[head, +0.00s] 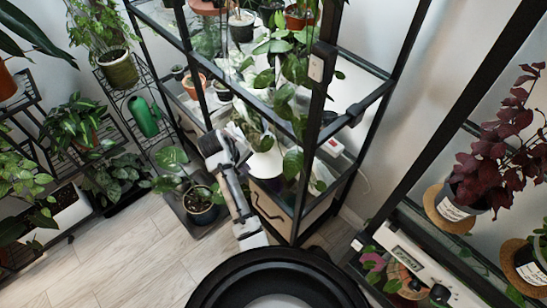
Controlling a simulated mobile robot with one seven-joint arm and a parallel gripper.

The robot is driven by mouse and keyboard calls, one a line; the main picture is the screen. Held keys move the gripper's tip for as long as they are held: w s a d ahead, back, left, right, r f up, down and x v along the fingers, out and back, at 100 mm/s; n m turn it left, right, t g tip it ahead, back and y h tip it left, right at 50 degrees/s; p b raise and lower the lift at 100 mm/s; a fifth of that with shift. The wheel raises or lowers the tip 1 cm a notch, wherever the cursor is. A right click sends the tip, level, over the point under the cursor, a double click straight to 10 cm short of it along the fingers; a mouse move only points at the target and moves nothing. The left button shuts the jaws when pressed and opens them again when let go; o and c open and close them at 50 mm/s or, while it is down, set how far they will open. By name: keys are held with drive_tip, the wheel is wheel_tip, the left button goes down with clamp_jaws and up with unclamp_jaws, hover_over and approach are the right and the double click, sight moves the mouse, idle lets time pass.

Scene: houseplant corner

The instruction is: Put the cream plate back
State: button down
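My arm reaches up from the bottom middle to the front of the glass-shelved plant cabinet (310,165). Its far end is at the cabinet's left front side, among leaves. My gripper's fingers cannot be made out there, so I cannot tell whether they are open or shut, or hold anything. A pale cream-white rounded thing (264,164) shows just right of my arm, inside the cabinet under a leafy plant. It may be the cream plate or a pot; I cannot tell which. Whether my gripper touches it is not clear.
Black cabinet posts and shelf edges stand close around my arm. A potted plant (203,205) sits on the floor left of it. A green watering can (145,116) is on the left rack. A red-leaved plant (495,165) stands on the right shelf. Wooden floor (130,260) is clear at lower left.

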sight(272, 154)
drive_tip(key=w+d+p, duration=0.1)
drive_tip(key=w+d, duration=0.6)
drive_tip(key=shift+w+d+r, duration=0.15)
drive_tip(key=shift+w+d, duration=0.1)
drive_tip(key=shift+p+x, duration=0.4)
drive_tip(key=shift+x, duration=0.7)
drive_tip(key=shift+f+p, duration=0.45)
drive_tip(key=shift+f, duration=2.2)
drive_tip(key=shift+f, duration=0.1)
drive_tip(key=c, duration=1.7)
unclamp_jaws()
drive_tip(key=v, duration=1.2)
drive_tip(key=shift+w, duration=0.1)
